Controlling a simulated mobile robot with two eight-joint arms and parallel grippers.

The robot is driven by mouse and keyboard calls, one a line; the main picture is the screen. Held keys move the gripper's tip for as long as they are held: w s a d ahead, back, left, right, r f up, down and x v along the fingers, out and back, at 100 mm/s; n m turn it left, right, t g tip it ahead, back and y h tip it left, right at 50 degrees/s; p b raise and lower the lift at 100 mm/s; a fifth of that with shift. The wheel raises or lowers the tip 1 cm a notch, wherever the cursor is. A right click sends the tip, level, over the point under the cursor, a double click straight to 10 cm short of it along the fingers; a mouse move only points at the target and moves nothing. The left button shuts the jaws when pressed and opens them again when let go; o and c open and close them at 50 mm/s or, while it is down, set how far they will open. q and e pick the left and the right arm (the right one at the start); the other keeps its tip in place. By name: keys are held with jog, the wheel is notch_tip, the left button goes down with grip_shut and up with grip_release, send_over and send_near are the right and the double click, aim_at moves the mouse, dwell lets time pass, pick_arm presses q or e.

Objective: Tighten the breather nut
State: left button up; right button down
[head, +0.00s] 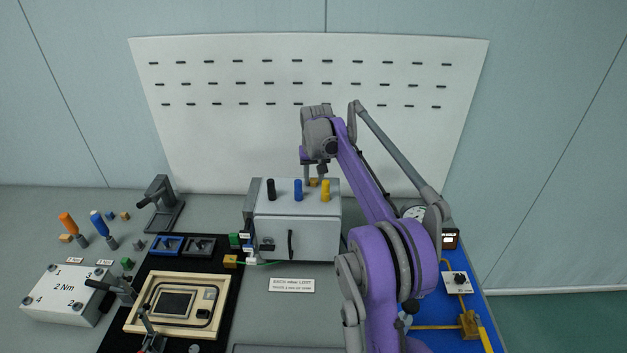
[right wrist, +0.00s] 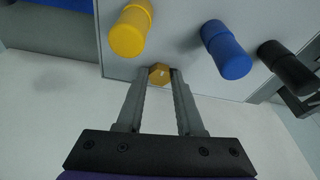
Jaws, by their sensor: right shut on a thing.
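The breather nut, a small brass-coloured hexagon (right wrist: 159,70), sits on the top face of the grey box (head: 297,238). In the head view the nut (head: 315,182) shows near the back of the box top. My right gripper (right wrist: 159,78) reaches down from above, with its two grey fingers closed on opposite sides of the nut. In the head view the right gripper (head: 314,179) is small and partly hidden by its own wrist. My left gripper is in neither view.
A yellow (head: 326,191), a blue (head: 298,190) and a black (head: 271,189) knob stand on the box top beside the nut. A white slotted panel (head: 230,120) rises behind. A wooden tray (head: 228,296) and a 2 Nm block (head: 45,300) lie left.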

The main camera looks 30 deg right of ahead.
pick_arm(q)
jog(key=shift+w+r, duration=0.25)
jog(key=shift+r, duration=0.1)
pick_arm(e)
jog(key=m, duration=0.3)
jog(key=shift+h, duration=0.4)
jog(key=shift+w+a+r+m+g+p, duration=0.15)
jog(key=shift+m+g+p, duration=0.2)
jog(key=shift+m, duration=0.55)
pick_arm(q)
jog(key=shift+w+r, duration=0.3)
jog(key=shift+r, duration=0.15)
pick_arm(e)
jog(key=shift+m+h, duration=0.3)
jog(key=shift+m, duration=0.7)
